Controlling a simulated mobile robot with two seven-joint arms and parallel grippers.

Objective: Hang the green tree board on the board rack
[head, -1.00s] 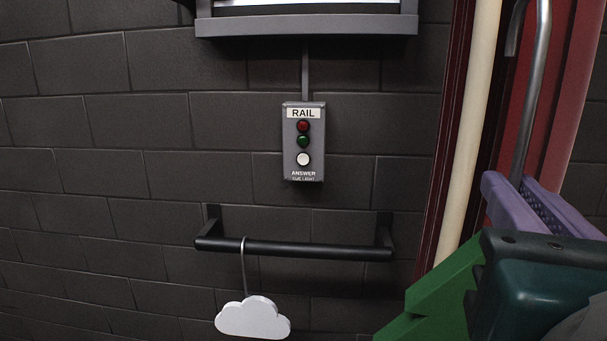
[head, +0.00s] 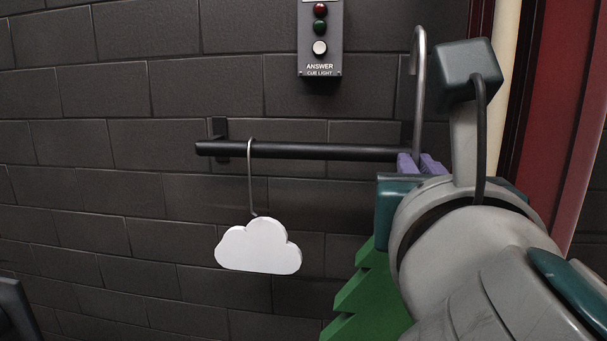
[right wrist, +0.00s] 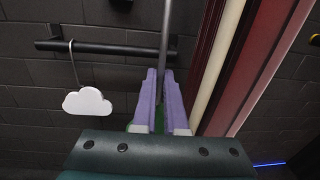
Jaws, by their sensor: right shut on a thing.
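The green tree board (head: 372,300) hangs below my right gripper, partly hidden by my arm. Its grey hook (head: 419,100) rises above the gripper, and the curved tip is above the height of the rail. My right gripper (head: 421,164) is shut on the tree board's hook stem; its purple fingers also show in the right wrist view (right wrist: 160,102), with the stem between them. The board rack is a black wall rail (head: 300,151); the gripper is at its right end, which is partly hidden. The hook does not rest on the rail. My left gripper is not in view.
A white cloud board (head: 258,247) hangs by its hook near the rail's left end. The rail between it and my gripper is free. A cue light box (head: 320,40) is on the wall above. A red frame and a pale pipe (right wrist: 222,65) stand to the right.

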